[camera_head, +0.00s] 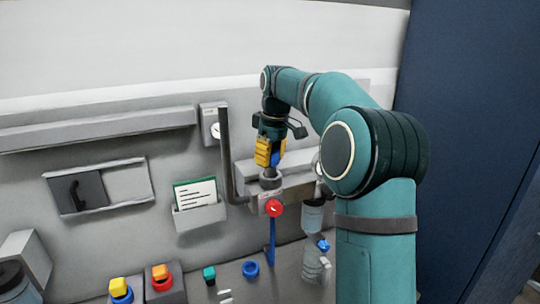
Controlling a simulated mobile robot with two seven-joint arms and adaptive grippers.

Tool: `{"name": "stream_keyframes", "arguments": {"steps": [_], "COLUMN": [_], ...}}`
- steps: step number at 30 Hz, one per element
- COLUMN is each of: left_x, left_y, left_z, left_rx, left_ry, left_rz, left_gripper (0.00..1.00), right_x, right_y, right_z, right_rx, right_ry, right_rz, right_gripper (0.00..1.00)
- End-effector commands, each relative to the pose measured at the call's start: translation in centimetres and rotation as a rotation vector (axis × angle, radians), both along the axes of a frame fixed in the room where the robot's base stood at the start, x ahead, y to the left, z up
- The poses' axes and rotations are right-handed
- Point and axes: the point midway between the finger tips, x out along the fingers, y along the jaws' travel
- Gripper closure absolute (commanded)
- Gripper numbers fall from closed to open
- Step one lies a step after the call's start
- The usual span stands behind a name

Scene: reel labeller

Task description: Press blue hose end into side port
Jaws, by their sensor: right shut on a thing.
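My right gripper (268,153), with yellow fingers, points down in front of the wall unit. It is shut on a small blue piece (275,158), which looks like the blue hose end; the fingers hide most of it. Just below the fingertips is a dark grey round fitting (270,179) on top of a grey block with a red knob (274,208). I cannot tell whether the piece touches the fitting. A blue hose length (271,243) hangs below the knob. The side port cannot be clearly made out. My left gripper is not in view.
A dark vertical pipe (227,155) stands left of the gripper, beside a gauge (215,130). A card holder (199,216) is on the wall. A clear bottle (312,215) hangs right of the block. Yellow (119,287) and orange (161,273) knobs and a blue ring (250,269) sit below.

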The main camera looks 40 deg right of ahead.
Motion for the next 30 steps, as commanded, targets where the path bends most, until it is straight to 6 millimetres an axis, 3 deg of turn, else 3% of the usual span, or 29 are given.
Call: {"name": "stream_keyframes", "arguments": {"steps": [12,30], "left_x": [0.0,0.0], "left_y": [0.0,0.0], "left_z": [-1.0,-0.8], "left_rx": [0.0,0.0], "left_ry": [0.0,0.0], "left_rz": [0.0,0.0], "left_gripper": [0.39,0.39], "right_x": [0.0,0.0], "right_y": [0.0,0.0], "right_z": [-1.5,-1.6], "right_rx": [-0.001,0.0], "right_ry": [-0.001,-0.001], "right_rz": [-0.001,0.0], "right_gripper": [1.0,1.0]}}
